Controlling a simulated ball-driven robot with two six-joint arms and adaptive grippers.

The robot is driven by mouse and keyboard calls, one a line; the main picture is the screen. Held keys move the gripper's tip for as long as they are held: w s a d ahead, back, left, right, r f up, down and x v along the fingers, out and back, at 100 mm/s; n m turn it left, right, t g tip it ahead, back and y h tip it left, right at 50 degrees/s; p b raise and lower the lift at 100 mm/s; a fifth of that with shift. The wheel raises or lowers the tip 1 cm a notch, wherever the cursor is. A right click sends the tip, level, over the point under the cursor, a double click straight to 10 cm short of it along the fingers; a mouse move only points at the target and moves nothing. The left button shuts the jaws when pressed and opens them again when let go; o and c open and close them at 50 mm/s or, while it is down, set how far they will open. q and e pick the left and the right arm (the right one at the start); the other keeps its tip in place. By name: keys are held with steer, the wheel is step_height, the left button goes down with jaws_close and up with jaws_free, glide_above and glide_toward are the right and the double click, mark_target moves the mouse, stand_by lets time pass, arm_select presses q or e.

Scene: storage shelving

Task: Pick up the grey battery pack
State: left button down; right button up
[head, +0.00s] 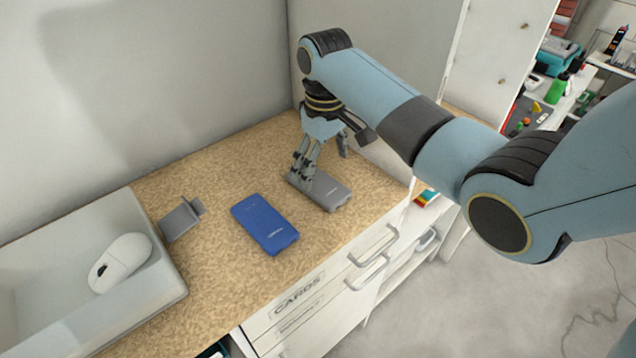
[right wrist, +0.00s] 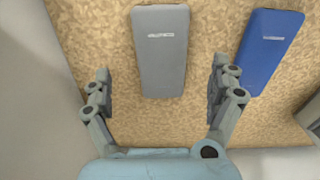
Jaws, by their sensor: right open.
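The grey battery pack (head: 331,194) lies flat on the speckled tan top, near the back wall corner in the head view. In the right wrist view the grey pack (right wrist: 160,50) lies ahead of the fingers, between their lines. My right gripper (head: 305,179) comes down from above over the pack's left end; in the right wrist view the right gripper (right wrist: 158,92) is open and empty, one finger on each side. Whether the fingers touch the pack I cannot tell. My left gripper is not in view.
A blue battery pack (head: 265,223) lies left of the grey one; it shows at right in the wrist view (right wrist: 268,45). A small grey stand (head: 181,219) and a grey tray (head: 170,292) holding a white mouse (head: 121,262) are further left. Walls close off the back.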

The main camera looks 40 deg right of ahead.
mark_target(321, 184)
step_height(321, 184, down, 5)
steer(key=shift+w+a, duration=0.15)
steer(key=c, duration=1.5)
